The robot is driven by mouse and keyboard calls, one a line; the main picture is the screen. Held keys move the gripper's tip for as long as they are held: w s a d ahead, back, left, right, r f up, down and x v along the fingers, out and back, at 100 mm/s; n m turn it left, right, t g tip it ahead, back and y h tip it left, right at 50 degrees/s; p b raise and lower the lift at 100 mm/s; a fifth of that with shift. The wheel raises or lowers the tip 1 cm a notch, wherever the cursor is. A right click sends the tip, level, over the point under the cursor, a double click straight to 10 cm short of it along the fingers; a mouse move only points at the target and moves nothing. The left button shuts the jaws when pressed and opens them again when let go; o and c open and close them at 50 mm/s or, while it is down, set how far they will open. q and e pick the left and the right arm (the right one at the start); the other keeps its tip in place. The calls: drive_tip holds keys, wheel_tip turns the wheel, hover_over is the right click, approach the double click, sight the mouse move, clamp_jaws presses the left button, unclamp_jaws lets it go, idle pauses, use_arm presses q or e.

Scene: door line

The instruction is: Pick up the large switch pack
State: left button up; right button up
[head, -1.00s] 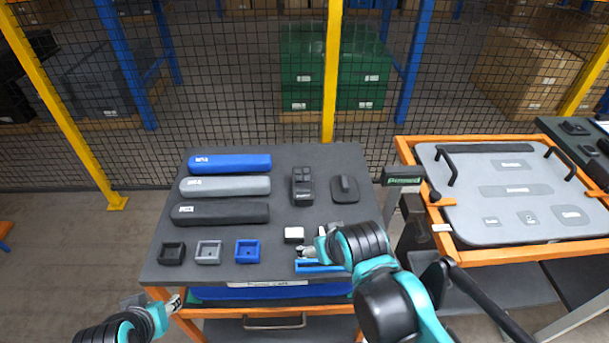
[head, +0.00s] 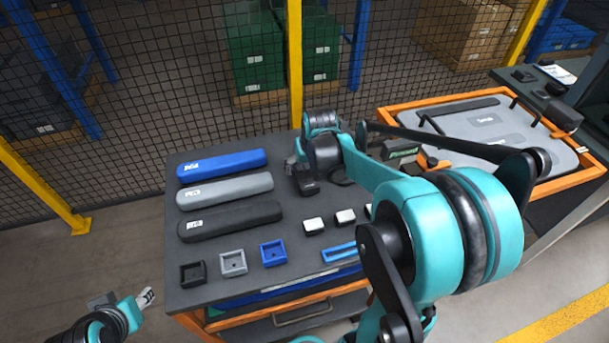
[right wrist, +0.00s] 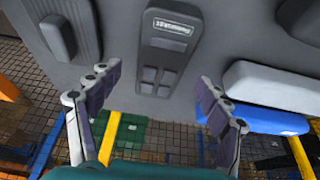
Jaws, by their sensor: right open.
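The large switch pack (head: 307,183) is a dark, long block with a label and several square buttons. It lies on the dark table top (head: 240,220), right of the long bars, partly hidden by my right arm in the head view. In the right wrist view the switch pack (right wrist: 170,45) shows whole, its button end toward me. My right gripper (head: 293,166) is above the pack's far end; in the right wrist view the gripper (right wrist: 160,90) is open and empty, fingers either side of the pack and apart from it. My left gripper (head: 147,297) is off the table's front left corner.
Blue, grey and black bars (head: 223,164) lie to the left. Several small square holders (head: 233,263) and white-topped blocks (head: 313,224) are in front. A dark block with a raised ridge (right wrist: 62,35) lies beside the pack. An orange-framed panel (head: 490,125) stands right; a mesh fence is behind.

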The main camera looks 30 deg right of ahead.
sight(304, 171)
drive_tip(key=b+x, duration=0.2)
drive_tip(key=x, duration=0.2)
drive_tip(key=shift+f, duration=0.1)
drive_tip(key=shift+w+f, duration=0.1)
drive_tip(key=shift+w, duration=0.05)
drive_tip(key=shift+f, duration=0.2)
idle(0.4)
drive_tip(key=c, duration=1.3)
